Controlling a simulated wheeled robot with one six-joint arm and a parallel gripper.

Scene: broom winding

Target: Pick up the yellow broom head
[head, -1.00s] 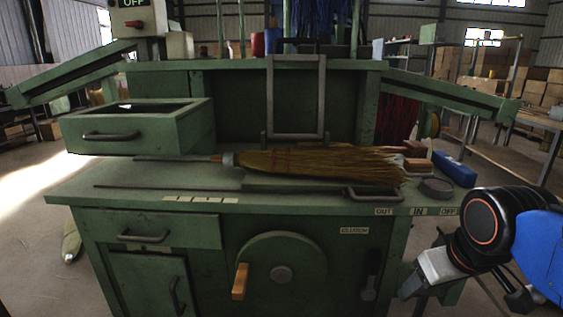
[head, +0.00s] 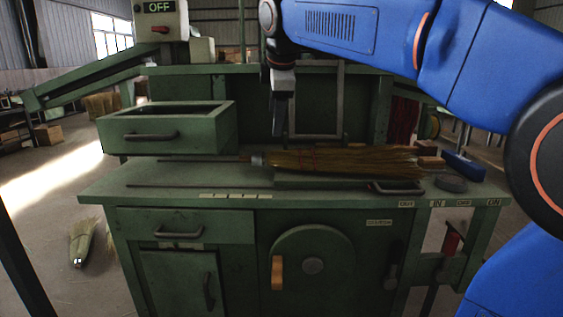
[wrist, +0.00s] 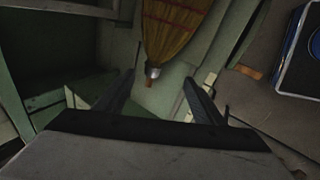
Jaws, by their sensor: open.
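The yellow broom head (head: 340,162) lies flat on the green bench top, bristles to the right, with red stitching. Its metal collar (head: 257,160) is at the left end. My gripper (head: 279,132) points down above the bench, over the collar end and apart from it. In the wrist view, the broom head (wrist: 177,28) shows at the top. Its collar and short tip lie ahead of the gap between my gripper's open, empty fingers (wrist: 157,82).
An open green drawer box (head: 165,133) juts out left of the broom. A grey upright frame (head: 315,105) stands behind it. A blue box (head: 463,166) and a dark round piece (head: 450,184) sit at the right. Another broom head (head: 82,242) lies on the floor at left.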

